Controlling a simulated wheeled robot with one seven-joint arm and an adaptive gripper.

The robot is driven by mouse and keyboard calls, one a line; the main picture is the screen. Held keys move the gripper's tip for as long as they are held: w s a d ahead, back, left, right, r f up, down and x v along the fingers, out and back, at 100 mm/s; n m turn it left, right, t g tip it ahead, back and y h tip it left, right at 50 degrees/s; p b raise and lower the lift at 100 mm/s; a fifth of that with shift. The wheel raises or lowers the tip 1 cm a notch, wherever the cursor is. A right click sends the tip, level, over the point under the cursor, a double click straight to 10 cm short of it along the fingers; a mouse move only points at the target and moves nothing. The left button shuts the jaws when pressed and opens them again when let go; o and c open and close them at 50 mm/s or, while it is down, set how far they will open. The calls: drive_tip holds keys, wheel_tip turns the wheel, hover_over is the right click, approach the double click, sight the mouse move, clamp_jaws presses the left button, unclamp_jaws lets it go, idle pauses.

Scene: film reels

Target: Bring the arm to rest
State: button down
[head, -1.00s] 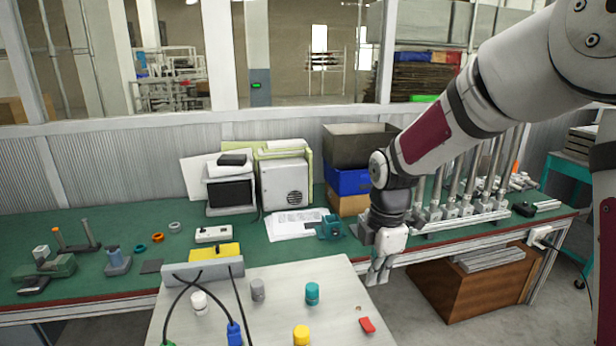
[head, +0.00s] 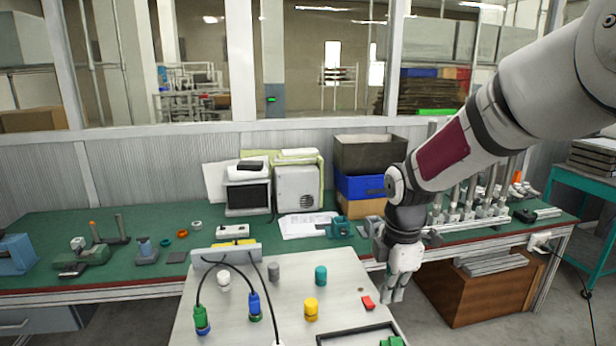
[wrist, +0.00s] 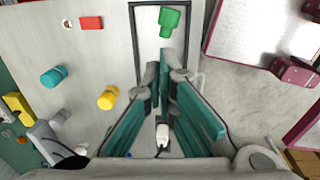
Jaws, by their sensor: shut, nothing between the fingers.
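My gripper (head: 394,290) hangs pointing down at the right edge of the white-topped table (head: 345,275), shut and empty. In the wrist view its teal finger pads (wrist: 163,88) stand close together, with the table top and floor beyond them. On the table stand a yellow cylinder (head: 311,310), a teal one (head: 321,276), a grey one (head: 273,271) and a white one (head: 223,280). A red block (head: 368,303) lies near the right edge. None of these touches the gripper.
A black-framed area (wrist: 134,40) with a green piece (wrist: 170,20) lies at the table's near right. Cables with a blue plug (head: 254,306) and a green-blue plug (head: 202,320) stand at the left. A green workbench (head: 120,260) runs behind.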

drive_tip(key=s+d+r+m+t+h, duration=0.1)
drive_tip(key=s+d+r+m+t, duration=0.1)
drive_tip(key=s+r+m, duration=0.8)
drive_tip(key=s+r+m+t+y, duration=0.1)
drive_tip(key=s+r+m, duration=0.4)
drive_tip(key=s+m, duration=0.5)
drive_tip(key=s+t, duration=0.1)
drive_tip(key=s, duration=0.2)
drive_tip(key=shift+s+d+t, duration=0.25)
drive_tip(key=shift+s+t, duration=0.05)
drive_tip(key=shift+s, duration=0.05)
drive_tip(key=shift+a, duration=0.15)
